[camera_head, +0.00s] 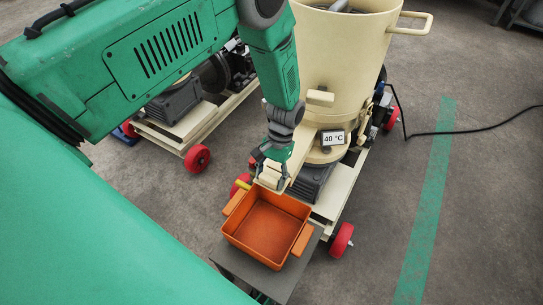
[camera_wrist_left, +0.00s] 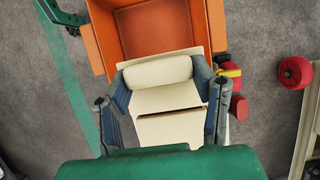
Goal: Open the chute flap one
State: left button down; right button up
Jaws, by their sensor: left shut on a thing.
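The pellet mill (camera_head: 345,60) is a cream drum on a wheeled frame. Its cream chute (camera_head: 303,168) slopes down toward an orange box. The flap (camera_head: 268,184) is a cream piece at the chute's lower end, partly hidden by my left gripper (camera_head: 273,160). In the left wrist view, my left gripper (camera_wrist_left: 160,74) is shut on a rounded cream bar (camera_wrist_left: 157,70), which looks like the flap's handle. A finger lies at each end of the bar. Cream plates (camera_wrist_left: 170,100) show below the bar. How far the flap stands open is unclear. My right gripper is not seen.
The open, empty orange box (camera_head: 268,228) stands on a dark grey stand (camera_head: 235,262) below the chute; it also shows in the left wrist view (camera_wrist_left: 98,42). Red wheels (camera_head: 341,240) stick out beside it. A second wheeled machine (camera_head: 180,105) is at left. Floor at right is free, with a black cable (camera_head: 455,130).

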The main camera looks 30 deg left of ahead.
pick_arm(q)
jog(key=shift+w, duration=0.25)
jog(key=c, duration=0.6)
grip_release()
jog(key=shift+f, duration=0.1)
jog(key=shift+c, duration=0.2)
jog(key=v, duration=1.2)
jog(key=shift+s, duration=0.15)
